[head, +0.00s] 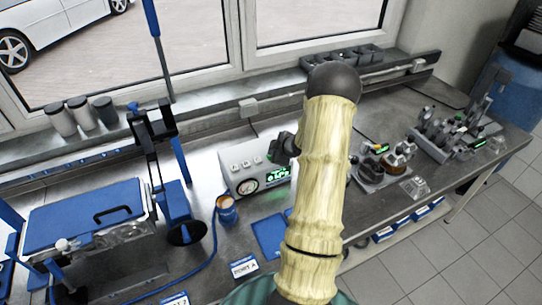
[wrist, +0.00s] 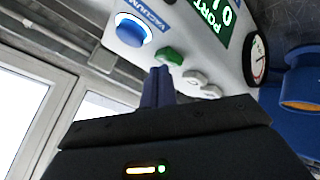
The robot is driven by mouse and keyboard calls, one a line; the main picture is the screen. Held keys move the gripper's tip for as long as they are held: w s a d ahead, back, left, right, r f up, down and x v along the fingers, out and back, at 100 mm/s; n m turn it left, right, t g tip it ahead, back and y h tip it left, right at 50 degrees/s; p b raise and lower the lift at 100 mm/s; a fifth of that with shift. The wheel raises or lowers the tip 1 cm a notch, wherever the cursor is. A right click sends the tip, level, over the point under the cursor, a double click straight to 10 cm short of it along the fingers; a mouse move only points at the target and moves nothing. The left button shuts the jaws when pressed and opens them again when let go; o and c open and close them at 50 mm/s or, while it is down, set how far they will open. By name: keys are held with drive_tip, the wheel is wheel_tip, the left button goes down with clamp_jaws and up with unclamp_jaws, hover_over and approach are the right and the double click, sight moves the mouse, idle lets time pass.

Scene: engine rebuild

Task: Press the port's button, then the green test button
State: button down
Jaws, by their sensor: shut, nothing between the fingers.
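The test box (head: 238,182) is a pale box with a round gauge, white buttons and a lit green display; my arm covers its right part in the head view. In the wrist view the box shows turned over, with the green test button (wrist: 169,55), white port buttons (wrist: 195,79) beside it and a blue-ringed button (wrist: 132,29) marked VACUUM. The display (wrist: 213,22) shows PORT in part. My gripper (wrist: 160,73) is shut and empty. Its fingertips are at the green button's edge in the picture; I cannot tell whether they touch it.
A PORT A label (head: 243,267) and a blue pad (head: 270,237) lie in front. A blue-lidded case (head: 83,217) is at left. Engine parts (head: 378,165) stand at right.

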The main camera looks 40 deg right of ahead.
drive_tip(key=shift+f, duration=0.3)
drive_tip(key=shift+r, duration=0.1)
idle(0.4)
drive_tip(key=shift+r+p, duration=0.75)
drive_tip(key=shift+r, duration=0.1)
drive_tip(key=shift+r, duration=0.1)
wheel_tip(320, 180, up, 5)
drive_tip(key=p, duration=0.4)
drive_tip(key=shift+p, duration=0.4)
